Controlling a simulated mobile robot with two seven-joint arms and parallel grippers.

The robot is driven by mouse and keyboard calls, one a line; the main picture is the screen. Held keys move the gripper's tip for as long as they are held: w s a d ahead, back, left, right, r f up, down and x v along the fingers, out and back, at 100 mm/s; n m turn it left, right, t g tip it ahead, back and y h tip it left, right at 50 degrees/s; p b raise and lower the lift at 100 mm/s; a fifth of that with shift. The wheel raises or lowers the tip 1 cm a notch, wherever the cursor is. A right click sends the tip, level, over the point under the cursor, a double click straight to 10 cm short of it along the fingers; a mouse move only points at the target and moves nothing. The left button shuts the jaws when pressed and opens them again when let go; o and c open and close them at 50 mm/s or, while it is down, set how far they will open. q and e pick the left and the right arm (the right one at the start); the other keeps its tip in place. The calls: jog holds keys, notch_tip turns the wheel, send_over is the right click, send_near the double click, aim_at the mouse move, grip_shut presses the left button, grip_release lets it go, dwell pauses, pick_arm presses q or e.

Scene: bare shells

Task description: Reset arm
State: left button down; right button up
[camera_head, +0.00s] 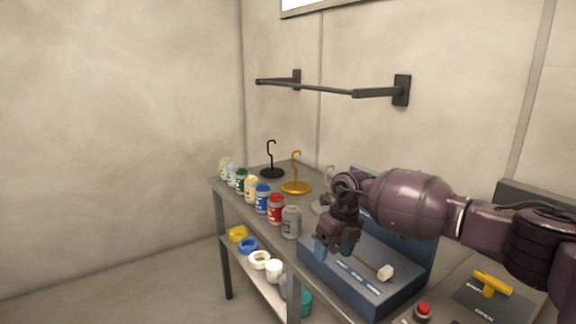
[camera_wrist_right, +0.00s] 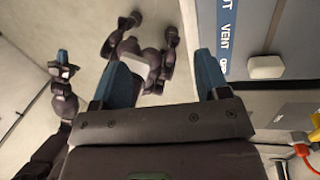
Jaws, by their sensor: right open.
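My right arm comes in from the right in the head view. My right gripper (camera_head: 338,246) points down, with its blue fingertips beside the blue control box (camera_head: 345,282), over the left end of it. In the right wrist view the gripper (camera_wrist_right: 156,78) has its two blue fingers wide apart with nothing between them. My left gripper does not show in the head view. In the right wrist view a small blue-tipped gripper (camera_wrist_right: 63,66), which looks like my left one, shows at the left; its opening is too small to judge.
A row of bottles, including a red one (camera_head: 276,209) and a grey one (camera_head: 291,222), stands left of the gripper. A gold hook stand (camera_head: 296,187) and a black one (camera_head: 272,172) are behind. A yellow handle (camera_head: 491,283) and red button (camera_head: 422,310) are at right. A wall rail (camera_head: 310,86) hangs above.

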jog(key=s+a+f+m+y, duration=0.3)
jog(key=s+a+f+y, duration=0.1)
jog(key=s+a+y, duration=0.3)
jog(key=s+a+f+m+y, duration=0.3)
jog(key=s+a+f+y, duration=0.1)
jog(key=s+a+y, duration=0.3)
jog(key=s+d+f+m+t+h, duration=0.3)
jog(key=d+f+m+t+h, duration=0.15)
jog(key=d+m+t, duration=0.65)
jog(key=s+d+f+m+t+h, duration=0.4)
jog(key=d+m+t+h, duration=0.15)
jog(key=m, duration=0.95)
jog(key=s+d+f+m+g+h, duration=0.2)
jog(key=s+d+f+m+h, duration=0.1)
jog(key=s+d, duration=0.4)
jog(key=s+d+f+m+g+h, duration=0.2)
jog(key=s+d+f+m+h, duration=0.1)
jog(key=s+d+f+m, duration=0.2)
jog(key=s+d+f, duration=0.1)
jog(key=s+d, duration=0.1)
jog(key=s, duration=0.1)
jog(key=shift+s+d+f, duration=0.2)
jog(key=shift+s+f, duration=0.1)
jog(key=shift+f, duration=0.05)
